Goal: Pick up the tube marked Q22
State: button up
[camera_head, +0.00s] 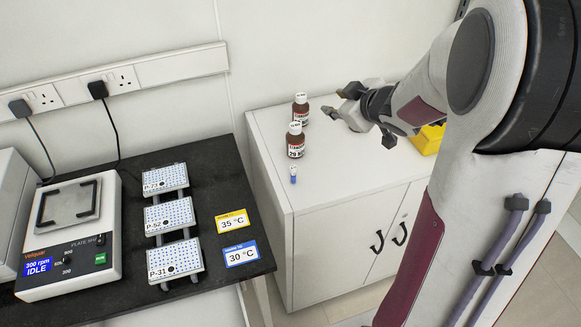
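A small tube (293,174) with a blue-and-white body stands on the white cabinet top near its front left edge. Any marking on it is too small to read, so I cannot tell whether it says Q22. My gripper (335,102) is above the cabinet top, to the right of and behind the tube, well apart from it. Its two fingers are spread, and nothing shows between them.
Two brown bottles with white caps, one nearer (296,141) and one farther (301,106), stand behind the tube. A yellow box (428,139) is at right. The black bench (217,175) holds a plate shaker (70,238) and several racked plates (170,216).

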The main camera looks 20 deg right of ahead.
notch_tip(320, 180, down, 9)
jog(key=s+a+n+g+y, duration=0.1)
jog(key=a+n+y, duration=0.15)
jog(key=y, duration=0.25)
jog(key=n+g+y, duration=0.1)
jog(key=g+y, duration=0.1)
jog(key=y, duration=0.3)
send_near(293, 175)
jog(key=w, duration=0.1)
jog(key=w+f, duration=0.1)
jog(key=w, duration=0.1)
jog(key=shift+w+f, duration=0.15)
jog(key=shift+w, duration=0.1)
jog(key=shift+s+a+f+y, duration=0.1)
jog(key=shift+s+a+y, duration=0.15)
jog(key=shift+s+y, duration=0.2)
jog(key=shift+w+a, duration=0.1)
jog(key=shift+x, duration=1.15)
